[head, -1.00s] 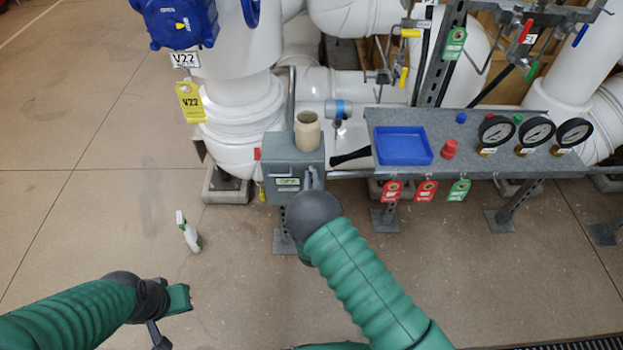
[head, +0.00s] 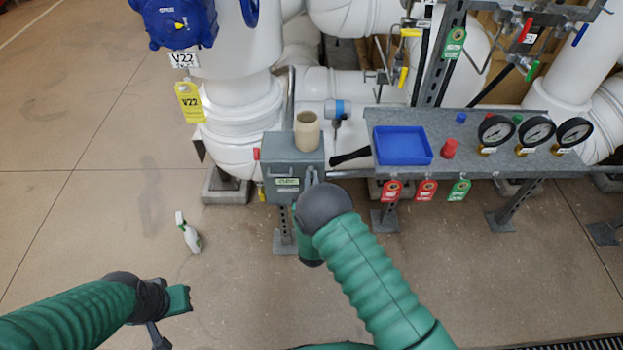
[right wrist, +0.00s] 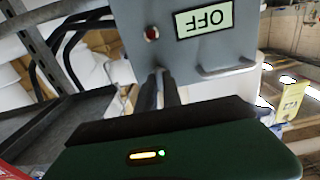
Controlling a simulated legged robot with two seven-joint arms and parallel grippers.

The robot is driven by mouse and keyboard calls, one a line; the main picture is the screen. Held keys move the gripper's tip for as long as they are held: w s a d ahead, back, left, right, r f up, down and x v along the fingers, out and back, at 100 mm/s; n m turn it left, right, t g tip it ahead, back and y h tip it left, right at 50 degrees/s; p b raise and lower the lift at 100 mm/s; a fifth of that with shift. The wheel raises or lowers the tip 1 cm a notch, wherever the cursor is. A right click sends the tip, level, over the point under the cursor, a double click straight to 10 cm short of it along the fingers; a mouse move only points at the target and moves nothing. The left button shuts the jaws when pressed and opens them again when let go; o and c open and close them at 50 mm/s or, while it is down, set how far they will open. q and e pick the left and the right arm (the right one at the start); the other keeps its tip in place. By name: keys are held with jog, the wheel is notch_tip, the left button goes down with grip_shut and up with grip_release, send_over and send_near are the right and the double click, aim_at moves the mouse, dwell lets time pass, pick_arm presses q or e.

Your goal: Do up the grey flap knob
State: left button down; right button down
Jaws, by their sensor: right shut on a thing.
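The grey box (head: 292,165) stands beside the white pipe, with a pale label on its front. In the right wrist view the box (right wrist: 205,62) shows upside down, with an OFF label, a small red light and a thin handle bar. My right gripper (head: 313,174) is at the right side of the box front, mostly hidden by my own arm.
A beige cup (head: 307,131) stands on the box. The grey shelf (head: 480,155) at right holds a blue tray (head: 402,134), a red knob-like piece (head: 449,148) and several gauges.

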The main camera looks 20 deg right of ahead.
jog(key=shift+s+f, duration=0.15)
jog(key=shift+f, duration=0.2)
jog(key=c, duration=1.5)
grip_release()
jog(key=shift+r, duration=0.1)
jog(key=shift+r, duration=0.1)
jog(key=p+v, duration=0.3)
jog(key=v, duration=1.3)
jog(key=shift+s, duration=0.25)
jog(key=shift+a, duration=0.15)
